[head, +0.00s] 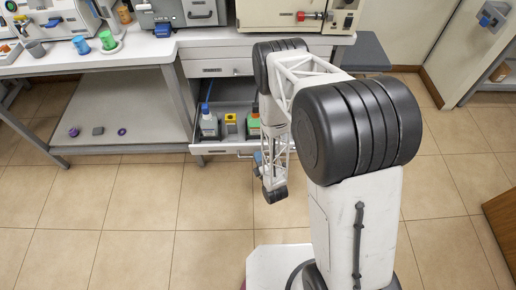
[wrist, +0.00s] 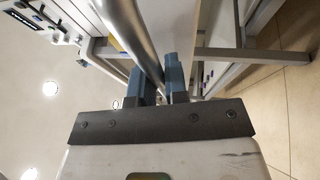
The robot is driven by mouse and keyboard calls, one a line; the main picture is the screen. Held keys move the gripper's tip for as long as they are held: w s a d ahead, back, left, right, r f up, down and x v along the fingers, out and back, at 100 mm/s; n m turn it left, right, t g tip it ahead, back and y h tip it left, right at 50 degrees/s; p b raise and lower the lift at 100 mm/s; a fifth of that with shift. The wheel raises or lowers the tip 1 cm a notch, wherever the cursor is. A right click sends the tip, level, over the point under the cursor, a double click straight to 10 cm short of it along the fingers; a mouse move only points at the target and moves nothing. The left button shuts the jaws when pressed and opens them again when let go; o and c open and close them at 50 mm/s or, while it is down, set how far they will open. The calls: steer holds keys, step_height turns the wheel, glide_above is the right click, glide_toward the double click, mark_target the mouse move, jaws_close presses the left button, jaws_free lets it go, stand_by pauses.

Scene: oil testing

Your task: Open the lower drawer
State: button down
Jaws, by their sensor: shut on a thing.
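The lower drawer (head: 218,147) is pulled out below the bench in the head view, its inside visible from above. A white bottle with a blue top (head: 208,124), a yellow item (head: 230,119) and a green and orange item (head: 253,126) stand in it. My gripper (head: 258,159) is at the right part of the drawer front, partly hidden by my arm. In the wrist view, my gripper (wrist: 160,85) has its blue fingers closed around the round metal handle bar (wrist: 125,27). The upper drawer (head: 214,69) is shut.
The white bench top (head: 150,48) carries machines, with blue and green cups (head: 107,40) at the left. Small items lie on the low shelf (head: 130,108) left of the drawer. A dark stool (head: 367,50) stands right of the drawers. The tiled floor in front is clear.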

steer(key=shift+s, duration=0.45)
steer(key=c, duration=1.2)
jaws_free()
steer(key=shift+o, duration=0.2)
steer(key=shift+s, duration=0.1)
steer(key=v, duration=0.7)
steer(key=shift+s, duration=0.25)
steer(key=shift+d+f, duration=0.1)
